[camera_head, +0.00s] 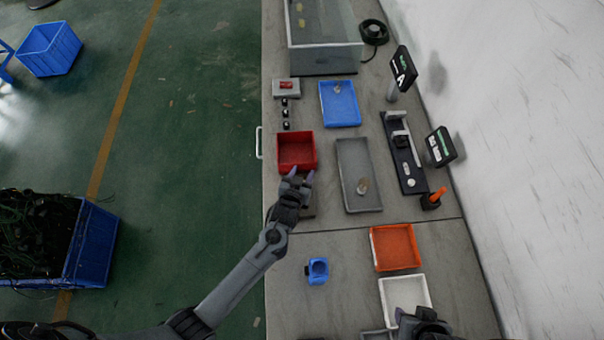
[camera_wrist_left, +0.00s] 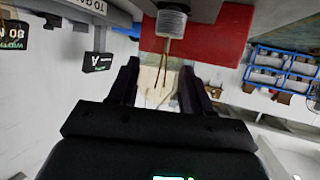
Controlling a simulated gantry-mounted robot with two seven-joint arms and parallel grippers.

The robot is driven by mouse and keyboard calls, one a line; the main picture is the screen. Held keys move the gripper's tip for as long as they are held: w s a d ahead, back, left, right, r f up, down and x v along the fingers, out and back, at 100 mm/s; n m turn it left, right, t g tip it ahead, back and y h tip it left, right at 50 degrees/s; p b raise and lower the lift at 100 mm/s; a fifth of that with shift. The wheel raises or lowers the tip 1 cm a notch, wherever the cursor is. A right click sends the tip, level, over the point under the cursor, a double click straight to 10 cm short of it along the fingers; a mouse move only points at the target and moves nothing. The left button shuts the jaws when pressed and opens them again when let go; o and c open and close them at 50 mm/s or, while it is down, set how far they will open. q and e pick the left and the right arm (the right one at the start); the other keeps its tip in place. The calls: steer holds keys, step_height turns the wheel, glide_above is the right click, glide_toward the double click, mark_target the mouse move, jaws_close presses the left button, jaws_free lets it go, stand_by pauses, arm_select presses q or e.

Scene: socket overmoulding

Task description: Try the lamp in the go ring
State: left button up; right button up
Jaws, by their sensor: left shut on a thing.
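My left gripper (camera_head: 302,177) is at the near edge of the red tray (camera_head: 297,152). It is shut on a lamp (camera_wrist_left: 160,80), seen in the left wrist view as pale glass with thin brown wires between the fingers (camera_wrist_left: 158,88). The lamp's grey threaded metal cap (camera_wrist_left: 172,22) points away from the palm, in front of red. The lamp cannot be made out in the head view. I cannot tell for sure which part is the go ring. My right gripper (camera_head: 424,324) is partly in view at the bottom, over the white tray (camera_head: 404,291); its fingers are unclear.
A grey tray (camera_head: 352,150) and a blue tray (camera_head: 340,115) hold small pale pieces. A black fixture plate (camera_head: 398,140), sign stands (camera_head: 404,70) and an orange-handled item (camera_head: 437,194) line the wall side. An orange tray (camera_head: 395,247) and a blue part (camera_head: 317,270) are nearer.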

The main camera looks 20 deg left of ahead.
arm_select(q)
steer(key=shift+f+b, duration=0.55)
steer(key=shift+f, duration=0.4)
stand_by(0.6)
steer(key=shift+r, duration=0.15)
steer(key=shift+r+p, duration=1)
steer(key=shift+p, duration=0.15)
steer(key=shift+r, duration=0.3)
steer(key=shift+p, duration=0.35)
steer(key=shift+r+p, duration=0.4)
steer(key=shift+r, duration=0.1)
step_height(320, 180, up, 5)
steer(key=p, duration=0.5)
